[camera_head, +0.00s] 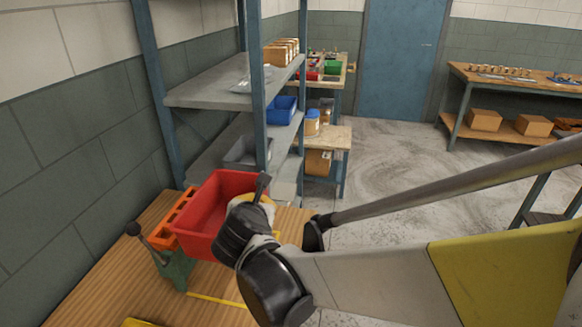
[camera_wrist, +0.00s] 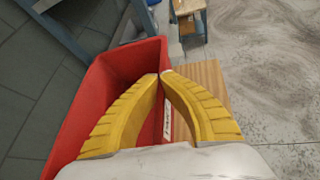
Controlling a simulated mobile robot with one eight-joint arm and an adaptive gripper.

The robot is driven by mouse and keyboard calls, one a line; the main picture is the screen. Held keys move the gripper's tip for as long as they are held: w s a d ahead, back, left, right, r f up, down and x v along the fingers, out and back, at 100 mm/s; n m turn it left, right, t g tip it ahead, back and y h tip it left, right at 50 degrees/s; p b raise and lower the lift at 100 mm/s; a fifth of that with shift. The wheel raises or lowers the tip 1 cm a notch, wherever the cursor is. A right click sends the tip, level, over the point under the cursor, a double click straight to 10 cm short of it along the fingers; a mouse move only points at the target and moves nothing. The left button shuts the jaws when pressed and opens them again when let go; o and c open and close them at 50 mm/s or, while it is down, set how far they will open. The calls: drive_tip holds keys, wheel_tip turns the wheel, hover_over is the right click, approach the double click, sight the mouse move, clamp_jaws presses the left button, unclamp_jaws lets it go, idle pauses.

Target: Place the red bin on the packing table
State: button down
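The red bin (camera_head: 207,214) is an open-topped box over the wooden table top (camera_head: 112,275) at the lower left of the head view. It looks roughly level; I cannot tell whether its base touches the table. In the wrist view the bin (camera_wrist: 92,85) fills the left and middle. My gripper (camera_wrist: 159,76) has its yellow fingers closed on the bin's right side wall, one inside and one outside. A white label shows on that wall. In the head view my gripper (camera_head: 264,196) is at the bin's right edge, its fingers mostly hidden by the wrist.
An orange block with openings (camera_head: 166,222) and a green device with a black-knobbed lever (camera_head: 173,268) stand close left of the bin. A grey shelf rack (camera_head: 215,88) with a blue bin (camera_head: 281,110) rises behind. A workbench (camera_head: 470,72) is at the back right; open floor lies between.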

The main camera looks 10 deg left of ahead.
wheel_tip(320, 180, down, 12)
drive_tip(key=b, duration=0.4)
drive_tip(key=shift+f+b, duration=0.2)
drive_tip(key=shift+b, duration=0.15)
drive_tip(key=shift+r, duration=0.1)
drive_tip(key=c, duration=1.6)
unclamp_jaws()
